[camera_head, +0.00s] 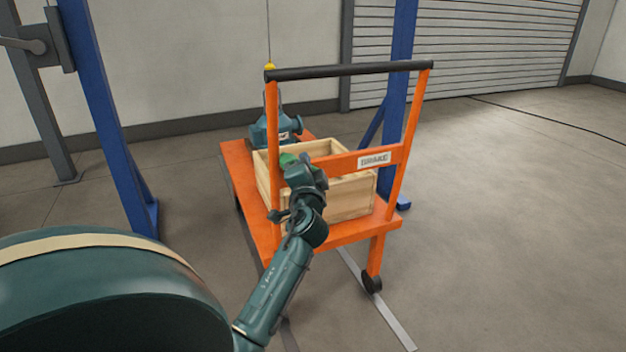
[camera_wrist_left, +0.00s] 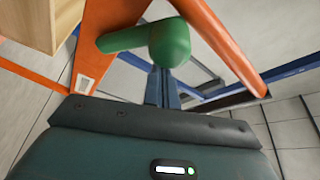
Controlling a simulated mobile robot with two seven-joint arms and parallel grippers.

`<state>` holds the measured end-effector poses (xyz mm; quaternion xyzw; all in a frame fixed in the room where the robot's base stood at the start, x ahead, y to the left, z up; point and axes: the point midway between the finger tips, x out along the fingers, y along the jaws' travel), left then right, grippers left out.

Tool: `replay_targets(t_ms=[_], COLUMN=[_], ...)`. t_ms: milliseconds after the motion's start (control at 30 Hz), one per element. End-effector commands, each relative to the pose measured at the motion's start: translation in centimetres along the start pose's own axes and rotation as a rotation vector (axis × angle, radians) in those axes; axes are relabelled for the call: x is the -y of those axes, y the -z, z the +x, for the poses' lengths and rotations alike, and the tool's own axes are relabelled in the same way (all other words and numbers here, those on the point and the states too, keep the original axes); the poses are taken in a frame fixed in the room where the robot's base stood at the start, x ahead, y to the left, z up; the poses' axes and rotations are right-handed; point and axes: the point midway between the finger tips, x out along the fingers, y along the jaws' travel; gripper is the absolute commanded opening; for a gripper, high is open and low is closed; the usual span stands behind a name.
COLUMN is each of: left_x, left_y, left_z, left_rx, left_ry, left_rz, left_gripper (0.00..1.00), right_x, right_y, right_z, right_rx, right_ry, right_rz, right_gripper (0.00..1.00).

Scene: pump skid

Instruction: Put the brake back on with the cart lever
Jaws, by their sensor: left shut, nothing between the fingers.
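The orange cart (camera_head: 335,235) stands on the floor, with a black push bar (camera_head: 345,70) and a crossbar carrying a "BRAKE" label (camera_head: 374,160). The green lever (camera_head: 288,159) is at the left end of the crossbar, partly hidden by my left wrist. In the left wrist view the lever (camera_wrist_left: 165,43) has a rounded hub and an arm pointing left. My left gripper (camera_wrist_left: 162,82) is shut and empty, its fingertips right at the hub; I cannot tell whether they touch it. My right gripper is not in view.
A wooden crate (camera_head: 349,198) sits on the cart, with a blue-green pump (camera_head: 272,130) behind it. Blue posts (camera_head: 112,120) stand left of and behind the cart. The floor to the right is open. A hoist line with a yellow end hangs above the pump.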

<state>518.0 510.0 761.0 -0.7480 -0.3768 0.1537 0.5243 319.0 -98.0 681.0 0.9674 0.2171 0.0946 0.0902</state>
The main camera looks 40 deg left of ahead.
Motion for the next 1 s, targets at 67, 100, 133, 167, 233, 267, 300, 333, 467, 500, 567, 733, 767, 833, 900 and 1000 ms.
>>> replay_targets(t_ms=[67, 100, 133, 167, 233, 267, 300, 333, 467, 500, 567, 733, 767, 833, 900, 1000], left_x=[-0.8, -0.9, -0.9, -0.9, -0.9, -0.9, -0.9, -0.9, -0.9, -0.9, -0.9, -0.9, -0.9, -0.9, -0.9, -0.9], left_y=[-0.8, -0.9, -1.0, -1.2, -1.4, -1.5, -1.6, -1.7, -2.0, -2.1, -2.1, -2.3, -2.3, -2.3, -2.3, -2.4], left_z=[-0.3, -0.4, -0.5, -0.5, -0.6, -0.7, -0.7, -0.8, -0.8, -0.9, -0.9, -0.9, -0.9, -0.9, -0.9, -0.9], left_rx=[0.002, 0.001, 0.001, 0.002, 0.001, 0.001, 0.002, 0.001, 0.0, 0.0, 0.0, 0.001, 0.001, 0.002, 0.002, 0.003], left_ry=[0.024, 0.035, 0.042, 0.05, 0.066, 0.074, 0.083, 0.088, 0.086, 0.085, 0.085, 0.085, 0.084, 0.084, 0.084, 0.084], left_rz=[-0.059, -0.086, -0.105, -0.123, -0.167, -0.184, -0.204, -0.218, -0.208, -0.207, -0.208, -0.206, -0.206, -0.205, -0.205, -0.205], left_gripper=[0.0, 0.0, 0.0, 0.0, 0.0, 0.0, 0.0, 0.0, 0.0, 0.0, 0.0, 0.0, 0.0, 0.0, 0.0, 0.0], right_x=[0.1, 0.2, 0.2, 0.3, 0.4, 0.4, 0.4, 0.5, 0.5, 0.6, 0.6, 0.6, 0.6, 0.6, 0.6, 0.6], right_y=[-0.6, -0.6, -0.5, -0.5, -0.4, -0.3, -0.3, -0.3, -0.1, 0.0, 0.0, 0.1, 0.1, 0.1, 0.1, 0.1], right_z=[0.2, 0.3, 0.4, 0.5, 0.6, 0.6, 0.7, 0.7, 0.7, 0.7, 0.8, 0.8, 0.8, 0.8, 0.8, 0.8], right_rx=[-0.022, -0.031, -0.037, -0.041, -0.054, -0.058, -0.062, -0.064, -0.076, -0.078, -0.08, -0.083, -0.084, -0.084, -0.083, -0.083], right_ry=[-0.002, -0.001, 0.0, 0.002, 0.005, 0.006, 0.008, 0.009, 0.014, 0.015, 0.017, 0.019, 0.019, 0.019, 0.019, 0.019], right_rz=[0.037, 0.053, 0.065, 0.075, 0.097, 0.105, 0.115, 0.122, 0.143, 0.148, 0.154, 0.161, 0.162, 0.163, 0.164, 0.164], right_gripper=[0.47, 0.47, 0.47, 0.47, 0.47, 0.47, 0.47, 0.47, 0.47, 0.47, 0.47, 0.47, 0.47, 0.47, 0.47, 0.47])
